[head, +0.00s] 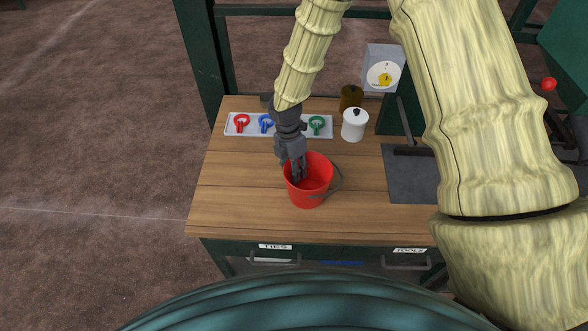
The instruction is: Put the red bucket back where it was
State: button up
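The red bucket (318,196) stands upright on the wooden workbench (240,195), near the middle of its top. Its dark handle hangs at the right side. My gripper (298,175) comes down from above at the bucket's left rim, with its fingertips over or inside the bucket's mouth. I cannot tell whether the fingers are closed on the rim or merely beside it. The inside of the bucket is partly hidden by my gripper.
A pale tray (276,134) with red, blue and green ring-handled items lies behind the bucket. A white canister (354,125), a brown canister (351,97) and a dial box (383,70) are at the back right. A dark grey plate (408,178) lies right. The bench's left side is clear.

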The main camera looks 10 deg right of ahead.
jog(key=shift+r, duration=0.1)
notch_tip(320, 180, up, 12)
jog(key=w+b, duration=0.1)
jog(key=b, duration=0.2)
jog(key=shift+w+a+b, duration=0.35)
jog(key=shift+w+a, duration=0.05)
jog(key=shift+a, duration=0.05)
